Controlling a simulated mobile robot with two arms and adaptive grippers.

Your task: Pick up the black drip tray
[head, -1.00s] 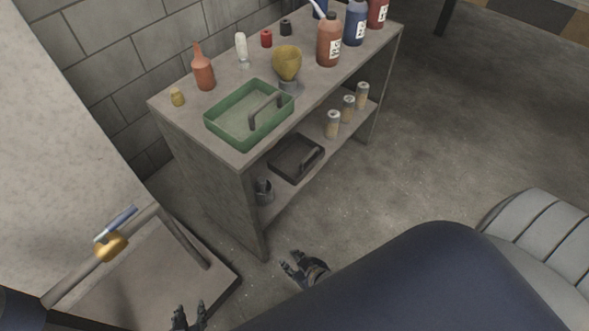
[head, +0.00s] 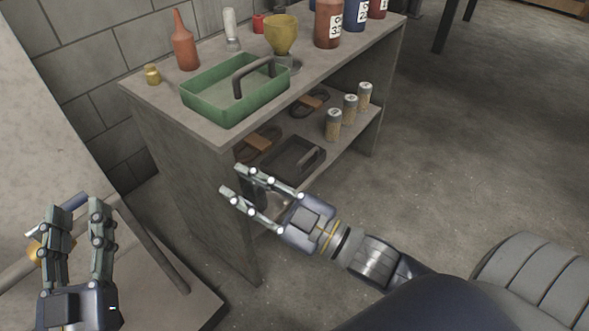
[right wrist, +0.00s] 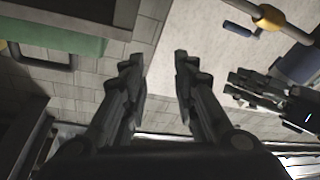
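The black drip tray (head: 283,163) lies on the lower shelf of the workbench in the head view, with its dark handle (head: 313,158) at its right side. My right gripper (head: 230,180) is open and empty, in front of the bench's near left end and to the left of the tray; its hand covers part of the shelf below the tray. In the right wrist view the right fingers (right wrist: 158,62) are apart with nothing between them, and the tray is not seen. My left gripper (head: 78,207) is open and empty at the lower left of the head view.
A green tray with a handle (head: 205,112) stands on the bench top above, among bottles and a yellow funnel cup (head: 281,35). Several cans (head: 349,107) and brown-strapped dark items (head: 262,140) share the lower shelf. Floor to the right (head: 450,150) is free.

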